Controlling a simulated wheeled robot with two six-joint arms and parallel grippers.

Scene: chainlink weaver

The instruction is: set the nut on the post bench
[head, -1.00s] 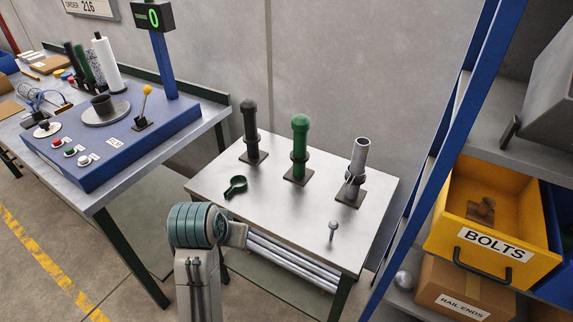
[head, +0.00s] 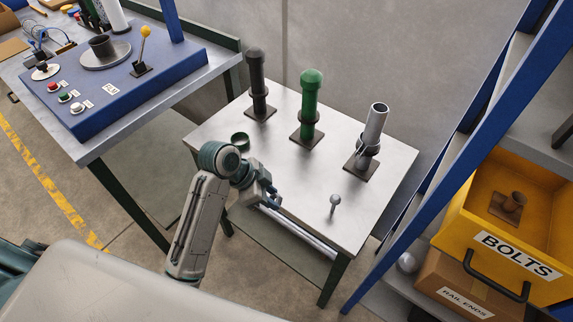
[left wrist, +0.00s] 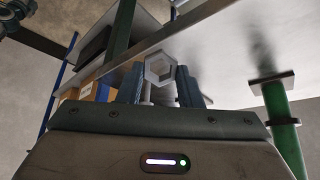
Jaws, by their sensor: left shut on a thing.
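In the head view my left gripper (head: 270,196) is at the front left edge of the post bench (head: 290,170), and the nut cannot be made out there. The bench has a bare grey metal top. A black post (head: 257,85), a green post (head: 308,108) and a grey post (head: 374,128) stand upright on it on square plates. My right gripper is not in view.
A bolt (head: 335,203) stands near the bench's front right. A blue rack upright (head: 430,165) and a yellow bolts bin (head: 480,235) are to the right. The bench's middle is clear.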

